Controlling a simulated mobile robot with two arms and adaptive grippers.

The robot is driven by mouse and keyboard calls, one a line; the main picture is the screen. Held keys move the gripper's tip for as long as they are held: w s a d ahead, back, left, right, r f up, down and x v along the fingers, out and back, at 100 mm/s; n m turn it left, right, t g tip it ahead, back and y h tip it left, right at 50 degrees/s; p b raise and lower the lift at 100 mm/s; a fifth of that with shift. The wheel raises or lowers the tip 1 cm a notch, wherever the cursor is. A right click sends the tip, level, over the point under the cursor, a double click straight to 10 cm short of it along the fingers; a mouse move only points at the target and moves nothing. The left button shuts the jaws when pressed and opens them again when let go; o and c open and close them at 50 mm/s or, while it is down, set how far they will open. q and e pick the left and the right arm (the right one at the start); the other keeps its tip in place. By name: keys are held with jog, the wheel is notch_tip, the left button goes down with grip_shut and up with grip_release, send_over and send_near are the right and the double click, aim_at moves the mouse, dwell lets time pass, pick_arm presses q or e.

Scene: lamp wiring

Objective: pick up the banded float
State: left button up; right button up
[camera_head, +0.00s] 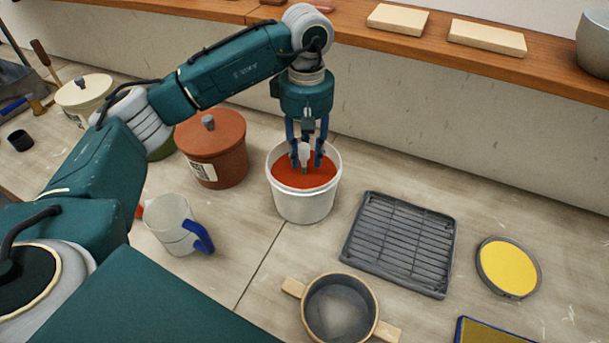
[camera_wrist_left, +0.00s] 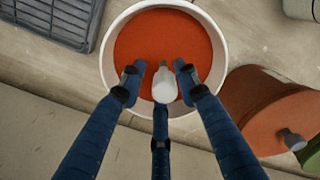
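The banded float (camera_head: 304,153) is a small whitish piece with a darker lower part, standing in the red-orange liquid of a white bucket (camera_head: 303,205). Its rounded white top also shows in the left wrist view (camera_wrist_left: 165,85). My left gripper (camera_head: 305,163) reaches down into the bucket from above. Its three blue fingers are spread around the float. In the left wrist view, my left gripper (camera_wrist_left: 161,84) shows gaps between the two far fingertips and the float. The near finger lies close to it, and I cannot tell if they touch. My right gripper is not in view.
A lidded brown tub (camera_head: 212,155) stands just left of the bucket. A clear jug with a blue handle (camera_head: 178,225) is in front of it.

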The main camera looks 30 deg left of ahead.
aim_at(304, 182)
pick_arm(q)
jog(key=shift+f, duration=0.3)
jog(key=shift+a+f+p, duration=0.1)
jog(key=shift+f+p, duration=0.15)
jog(key=shift+p, duration=0.15)
jog(key=f+p, duration=0.1)
jog(key=f, duration=0.1)
jog(key=f+p, duration=0.1)
jog(key=f, duration=0.1)
jog(key=shift+s+a+f, duration=0.1)
jog(key=shift+a+f, duration=0.1)
jog(key=shift+f, duration=0.15)
grip_shut()
